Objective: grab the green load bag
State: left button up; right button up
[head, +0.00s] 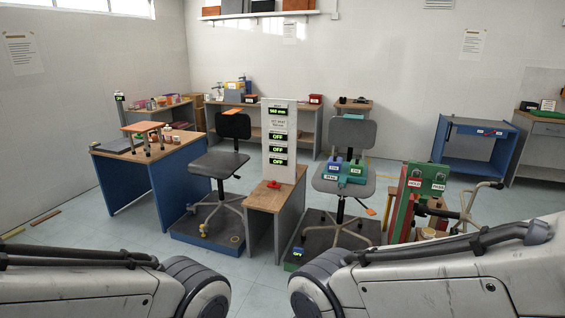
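A green-teal bag (345,178) lies on the seat of the right-hand grey office chair (326,184). Small blue pieces with pale labels (335,164) sit on or against it, and a white label shows at its front left. At this size I cannot tell exactly how these parts join. Both of my arms reach in along the bottom edge, well in front of the chair. Neither gripper shows in the head view.
The chair stands on a dark platform (315,243). A wooden-topped stand (264,197) with a white display panel (279,140) is to its left, beside another chair (218,164).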

aim_at(355, 167)
jog(key=z, duration=0.2)
jog(key=i, duration=2)
jog(key=z, duration=0.65)
jog(key=i, duration=1.4)
jog(key=z, duration=0.35)
